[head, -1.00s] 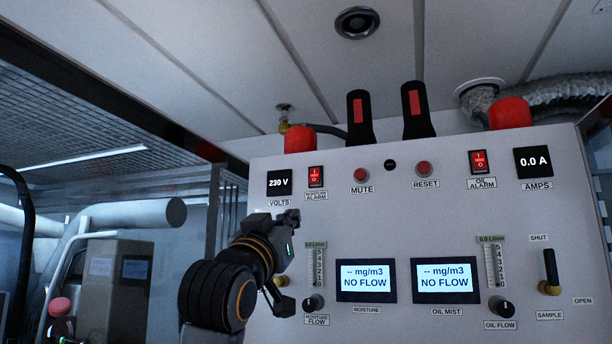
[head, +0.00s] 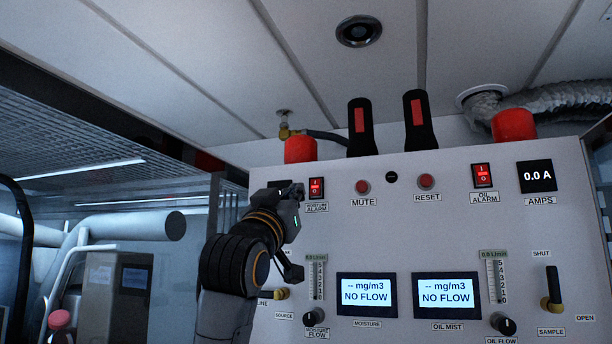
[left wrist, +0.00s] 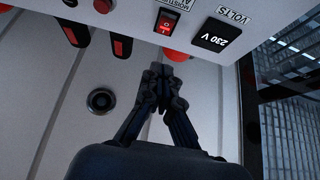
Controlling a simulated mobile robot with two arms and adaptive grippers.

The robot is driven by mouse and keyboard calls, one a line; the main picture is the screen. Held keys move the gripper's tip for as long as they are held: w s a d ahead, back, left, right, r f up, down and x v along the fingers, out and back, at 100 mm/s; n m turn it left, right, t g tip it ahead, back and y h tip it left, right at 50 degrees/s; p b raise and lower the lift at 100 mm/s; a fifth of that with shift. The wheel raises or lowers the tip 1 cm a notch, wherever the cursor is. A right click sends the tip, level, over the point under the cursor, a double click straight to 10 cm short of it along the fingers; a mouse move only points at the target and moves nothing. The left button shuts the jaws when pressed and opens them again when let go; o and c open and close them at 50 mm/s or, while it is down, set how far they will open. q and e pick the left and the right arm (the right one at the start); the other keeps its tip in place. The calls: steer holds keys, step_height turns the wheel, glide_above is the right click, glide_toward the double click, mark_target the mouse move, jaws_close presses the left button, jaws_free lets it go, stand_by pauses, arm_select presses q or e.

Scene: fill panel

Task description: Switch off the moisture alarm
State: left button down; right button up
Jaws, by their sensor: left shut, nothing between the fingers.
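The moisture alarm switch (head: 316,188) is a red rocker in a black frame at the upper left of the panel, with its label just below. It also shows in the left wrist view (left wrist: 167,22), above and beyond the fingertips. My left gripper (head: 297,190) is just left of the switch in the head view and hides the volts display there. In the left wrist view its fingers (left wrist: 160,72) are closed together with nothing between them. Whether the fingertips touch the switch cannot be told; they look apart from it in the wrist view. My right gripper is not in view.
Nearby on the panel (head: 390,235) are the mute button (head: 363,187), reset button (head: 426,181) and oil alarm switch (head: 482,175). Red domes (head: 300,150) and black-handled parts (head: 361,128) stand along its top edge. The volts display (left wrist: 216,35) shows in the wrist view.

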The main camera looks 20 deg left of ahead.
mark_target(315, 185)
arm_select(q)
steer(key=w+p, duration=0.1)
steer(key=w, duration=0.1)
steer(key=w+r+p, duration=0.1)
steer(key=w+p, duration=0.1)
steer(key=w, duration=0.1)
steer(key=w+r+p, duration=0.1)
steer(key=w+p, duration=0.1)
steer(key=shift+w+d, duration=0.15)
steer(key=shift+d, duration=0.05)
steer(key=shift+w+f, duration=0.15)
steer(key=shift+w, duration=0.25)
steer(key=shift+s, duration=0.15)
